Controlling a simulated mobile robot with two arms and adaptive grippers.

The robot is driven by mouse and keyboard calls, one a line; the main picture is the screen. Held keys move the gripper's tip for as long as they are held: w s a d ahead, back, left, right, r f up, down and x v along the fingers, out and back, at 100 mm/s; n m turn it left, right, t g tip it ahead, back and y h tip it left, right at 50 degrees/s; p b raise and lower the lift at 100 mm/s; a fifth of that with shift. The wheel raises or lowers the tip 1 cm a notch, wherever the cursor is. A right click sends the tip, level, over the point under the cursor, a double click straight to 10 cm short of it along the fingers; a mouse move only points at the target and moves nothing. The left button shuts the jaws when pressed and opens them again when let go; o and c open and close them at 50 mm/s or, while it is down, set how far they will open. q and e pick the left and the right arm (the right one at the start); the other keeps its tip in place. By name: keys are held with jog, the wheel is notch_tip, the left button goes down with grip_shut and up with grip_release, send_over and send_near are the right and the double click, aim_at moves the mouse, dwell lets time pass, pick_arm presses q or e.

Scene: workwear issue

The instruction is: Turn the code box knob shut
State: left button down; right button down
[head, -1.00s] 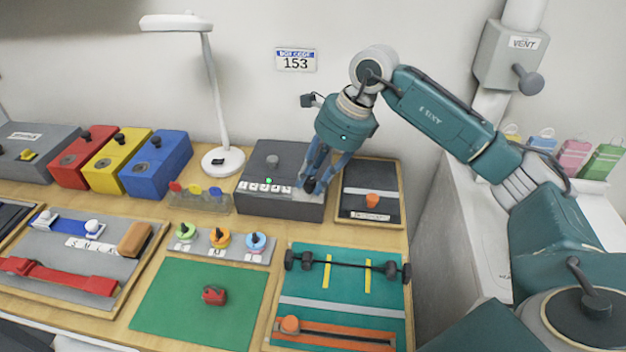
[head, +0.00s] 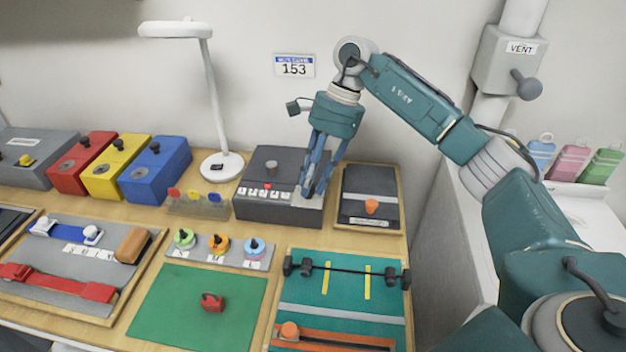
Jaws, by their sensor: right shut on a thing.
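The code box (head: 255,209) is a dark grey box at the back of the bench, with a row of white keys (head: 264,193), a red light (head: 267,186) and a round grey button on top. My right gripper (head: 313,192) points down at the lighter plate on the box's right side. Its fingers are closed around the code box knob, which they almost wholly hide, so I cannot read its angle. My left gripper is not in view.
A white lamp (head: 210,100) stands behind left of the code box. A tray (head: 369,220) with an orange knob lies close to its right. Red, yellow and blue boxes (head: 155,172) stand to the left.

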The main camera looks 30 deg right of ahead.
jog(key=shift+w+a+r, duration=0.15)
jog(key=shift+a+r, duration=0.05)
jog(key=shift+r, duration=0.05)
dwell(0.3)
jog(key=c, duration=1.6)
grip_release()
jog(key=shift+o, duration=0.6)
jog(key=shift+a+f, duration=0.1)
jog(key=shift+a, duration=0.05)
jog(key=shift+d+r, duration=0.3)
jog(key=v, duration=1.1)
jog(key=shift+r, duration=0.2)
jog(key=shift+a, duration=0.15)
